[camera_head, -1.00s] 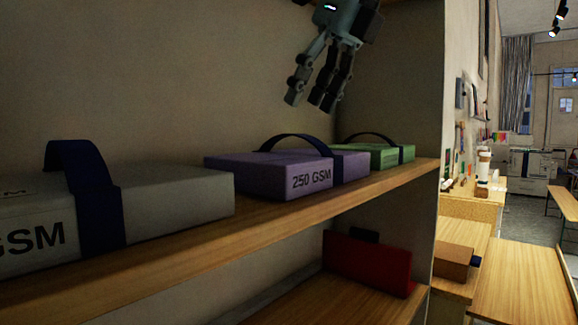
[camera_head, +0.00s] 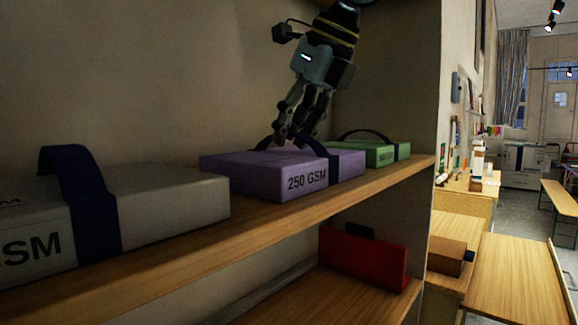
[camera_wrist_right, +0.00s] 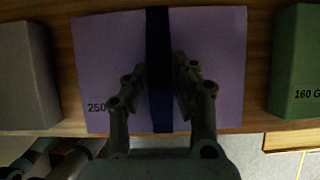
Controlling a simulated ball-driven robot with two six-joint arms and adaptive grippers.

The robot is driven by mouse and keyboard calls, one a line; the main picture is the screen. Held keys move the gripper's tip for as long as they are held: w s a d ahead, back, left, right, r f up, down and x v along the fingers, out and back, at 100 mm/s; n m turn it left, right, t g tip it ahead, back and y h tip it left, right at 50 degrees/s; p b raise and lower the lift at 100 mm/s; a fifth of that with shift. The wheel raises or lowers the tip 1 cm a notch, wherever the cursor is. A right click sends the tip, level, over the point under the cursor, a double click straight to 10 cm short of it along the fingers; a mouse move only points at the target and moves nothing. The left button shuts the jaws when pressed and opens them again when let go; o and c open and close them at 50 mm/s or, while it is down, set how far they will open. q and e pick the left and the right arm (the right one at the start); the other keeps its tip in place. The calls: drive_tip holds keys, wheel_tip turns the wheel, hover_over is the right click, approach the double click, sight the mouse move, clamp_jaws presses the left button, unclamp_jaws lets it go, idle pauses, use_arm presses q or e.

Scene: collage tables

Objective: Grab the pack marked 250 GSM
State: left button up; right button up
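The purple pack marked 250 GSM (camera_head: 240,167) lies on the upper wooden shelf, with a dark blue strap handle (camera_head: 322,151) arching over it. My right gripper (camera_head: 296,138) is just above the pack, at the strap, pointing down. In the right wrist view, its two fingers (camera_wrist_right: 160,78) are apart on either side of the strap (camera_wrist_right: 159,30), over the purple pack (camera_wrist_right: 100,55). No clear grip on the strap shows, and the pack rests on the shelf. My left gripper is not in view.
A grey pack (camera_head: 165,195) lies left of the purple pack and a green pack (camera_head: 385,152) right of it, both strapped. The shelf's upright side panel (camera_head: 385,80) stands beyond the green pack. A red pack (camera_head: 365,260) is on the lower shelf (camera_head: 320,305).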

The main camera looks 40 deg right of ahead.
clamp_jaws()
drive_tip(key=shift+r, duration=0.25)
